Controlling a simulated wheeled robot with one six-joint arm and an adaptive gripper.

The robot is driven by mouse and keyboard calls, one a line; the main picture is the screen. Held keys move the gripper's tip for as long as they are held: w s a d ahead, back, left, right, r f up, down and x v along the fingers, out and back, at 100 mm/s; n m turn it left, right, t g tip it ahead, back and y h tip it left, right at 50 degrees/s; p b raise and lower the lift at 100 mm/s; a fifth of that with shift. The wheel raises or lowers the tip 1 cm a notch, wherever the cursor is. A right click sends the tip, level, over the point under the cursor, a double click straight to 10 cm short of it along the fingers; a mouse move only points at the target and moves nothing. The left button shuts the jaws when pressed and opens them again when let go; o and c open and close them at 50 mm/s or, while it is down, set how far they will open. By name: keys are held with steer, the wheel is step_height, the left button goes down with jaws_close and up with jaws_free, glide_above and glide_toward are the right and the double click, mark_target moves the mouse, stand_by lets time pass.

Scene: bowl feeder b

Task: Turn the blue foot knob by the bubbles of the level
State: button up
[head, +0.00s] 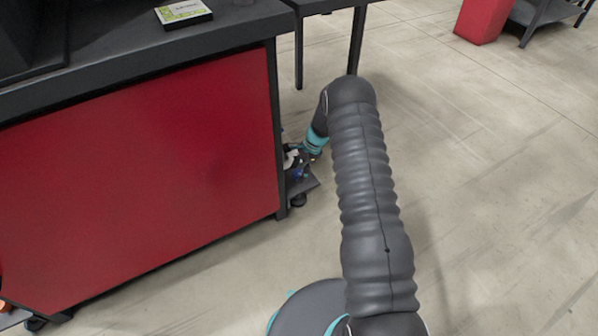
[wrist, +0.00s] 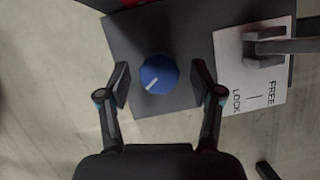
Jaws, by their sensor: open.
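The blue foot knob (wrist: 160,75) shows in the wrist view, round with a white line on its top that points to the lower left. It stands on a dark grey plate (wrist: 135,38). My gripper (wrist: 158,84) is open, with one finger on each side of the knob and a gap on both sides. In the head view my gripper (head: 304,160) is small beside the bench's right end, and a bit of the blue knob (head: 299,174) shows below it. The level and its bubbles are not visible in either view.
A white card (wrist: 257,97) marked FREE and LOCK lies right of the knob, with a grey lever (wrist: 280,48) over it. The red bench panel (head: 140,160) stands left of my arm. The floor (head: 480,180) to the right is clear.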

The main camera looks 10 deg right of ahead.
steer(key=v, duration=1.2)
steer(key=shift+a, duration=0.1)
